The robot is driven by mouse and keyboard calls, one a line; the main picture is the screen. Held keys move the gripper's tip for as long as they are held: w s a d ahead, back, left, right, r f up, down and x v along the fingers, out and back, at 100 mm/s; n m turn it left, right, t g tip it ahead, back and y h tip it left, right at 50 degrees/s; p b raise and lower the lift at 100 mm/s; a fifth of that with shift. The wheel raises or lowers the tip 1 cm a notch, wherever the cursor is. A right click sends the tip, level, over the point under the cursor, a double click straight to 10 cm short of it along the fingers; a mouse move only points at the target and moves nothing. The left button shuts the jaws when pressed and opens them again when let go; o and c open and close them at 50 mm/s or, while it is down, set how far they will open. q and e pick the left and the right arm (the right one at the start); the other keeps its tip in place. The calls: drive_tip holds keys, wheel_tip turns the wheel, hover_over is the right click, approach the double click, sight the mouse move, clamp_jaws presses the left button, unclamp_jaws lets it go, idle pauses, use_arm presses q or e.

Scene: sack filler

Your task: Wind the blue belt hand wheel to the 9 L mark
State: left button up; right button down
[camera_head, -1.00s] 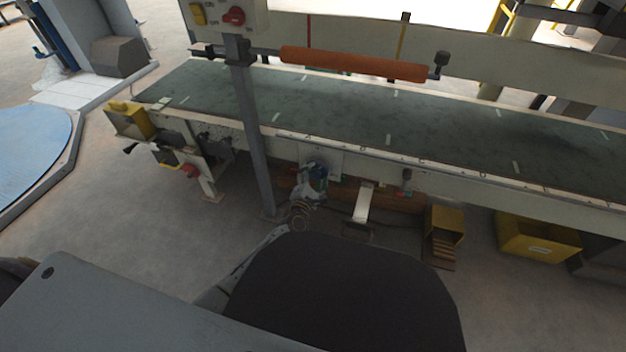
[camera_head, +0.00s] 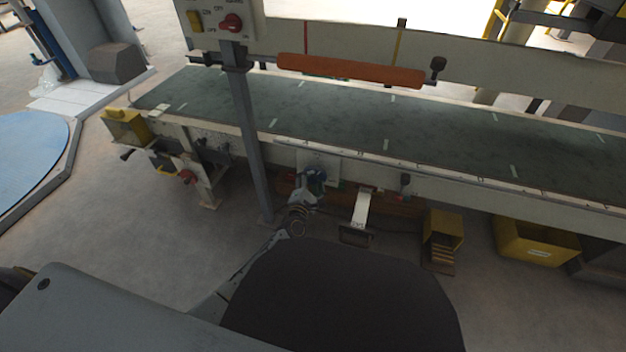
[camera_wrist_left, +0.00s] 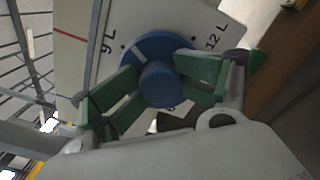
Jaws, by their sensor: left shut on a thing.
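The blue belt hand wheel (camera_wrist_left: 150,48) sits on a pale plate (camera_wrist_left: 85,22) in the left wrist view. The plate bears a "9 L" mark (camera_wrist_left: 107,42) to the upper left of the wheel and a "12 L" mark (camera_wrist_left: 214,38) to its upper right. My left gripper (camera_wrist_left: 160,85) has its green-padded fingers on either side of the wheel's hub and is shut on it. In the head view the left gripper (camera_head: 309,187) is at the wheel (camera_head: 317,177), low on the conveyor's near side, partly covering it. The right gripper is not in view.
The long green conveyor belt (camera_head: 345,117) runs across the view above the wheel. A grey post (camera_head: 250,140) stands left of the gripper. A pedal (camera_head: 361,212), a yellow step-like box (camera_head: 443,230) and a yellow bin (camera_head: 538,240) are on the right.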

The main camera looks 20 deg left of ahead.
use_arm(q)
drive_tip(key=shift+w+a+r, duration=0.1)
drive_tip(key=shift+w+r, duration=0.1)
drive_tip(key=shift+r, duration=0.15)
drive_tip(key=shift+n, duration=1.5)
drive_tip(key=shift+n, duration=1.4)
drive_tip(key=o, duration=0.8)
drive_tip(key=shift+d+f, duration=0.1)
drive_tip(key=shift+d, duration=0.1)
drive_tip(key=shift+s+f, duration=0.15)
drive_tip(key=shift+s, duration=0.05)
